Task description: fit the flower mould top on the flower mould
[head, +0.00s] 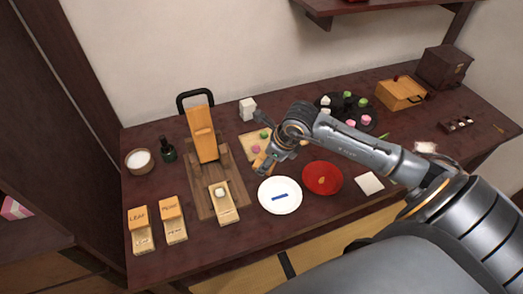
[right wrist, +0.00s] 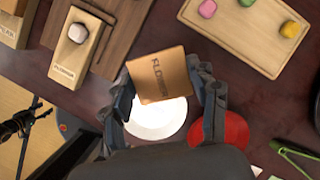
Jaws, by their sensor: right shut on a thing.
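The flower mould top is a tan wooden block marked FLOWER (right wrist: 160,75). My right gripper (right wrist: 165,82) is shut on it, with a finger on each side, and holds it above the table. In the head view the right gripper (head: 268,163) hides part of the block. The flower mould (head: 227,212) is a pale wooden piece with a whitish ball (head: 220,191) on it, lying left of the gripper. It also shows at upper left in the right wrist view (right wrist: 66,70). A dark gripper, seemingly my left (right wrist: 25,120), shows at that view's left edge; its jaws are unclear.
A white plate (head: 281,208) with a blue mark and a red plate (head: 322,178) lie right of the mould. Leaf and other moulds (head: 143,243) stand at the left. A wooden board (head: 250,148) with coloured sweets lies behind the gripper. A tall wooden slicer (head: 201,130) stands behind the mould.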

